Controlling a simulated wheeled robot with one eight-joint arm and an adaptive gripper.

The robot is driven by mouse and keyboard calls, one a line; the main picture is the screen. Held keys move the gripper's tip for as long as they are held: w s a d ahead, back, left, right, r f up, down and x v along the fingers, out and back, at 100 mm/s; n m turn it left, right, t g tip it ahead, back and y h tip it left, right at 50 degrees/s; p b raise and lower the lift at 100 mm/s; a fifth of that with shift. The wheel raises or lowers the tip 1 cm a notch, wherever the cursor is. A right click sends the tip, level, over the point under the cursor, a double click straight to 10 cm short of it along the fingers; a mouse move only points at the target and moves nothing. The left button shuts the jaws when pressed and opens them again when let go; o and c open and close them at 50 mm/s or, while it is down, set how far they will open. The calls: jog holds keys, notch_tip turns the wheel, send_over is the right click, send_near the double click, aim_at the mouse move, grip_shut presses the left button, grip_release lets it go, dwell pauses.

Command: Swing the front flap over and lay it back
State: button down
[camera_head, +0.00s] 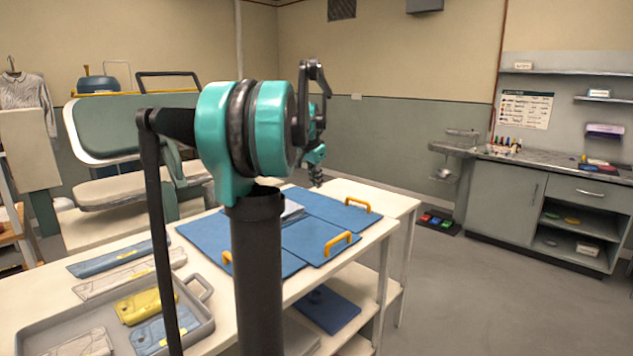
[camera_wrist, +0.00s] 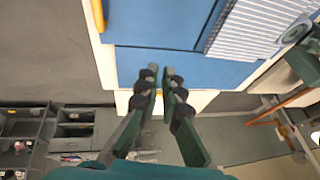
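A blue folding board (camera_head: 203,240) lies flat on the white table, with several hinged panels and yellow handles. A near-right panel (camera_head: 312,240) carries a yellow handle (camera_head: 337,243); a far-right panel (camera_head: 335,210) carries another handle (camera_head: 357,203). Which panel is the front flap, I cannot tell. A striped cloth (camera_wrist: 262,22) lies on the board; my arm hides most of it in the head view. My gripper (camera_head: 316,181) is above the far part of the board. In the wrist view its fingers (camera_wrist: 161,76) are apart with nothing between them, near a blue panel edge.
A grey tray (camera_head: 203,283) with folded yellow, blue and pale garments stands on the near left of the table, beside more folded garments (camera_head: 120,258). A pressing machine (camera_head: 110,130) stands behind. Open floor (camera_head: 450,290) lies to the right, before grey cabinets (camera_head: 510,200).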

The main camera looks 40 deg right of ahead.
dwell(0.4)
jog(key=c, duration=1.5)
grip_release()
jog(key=v, duration=1.2)
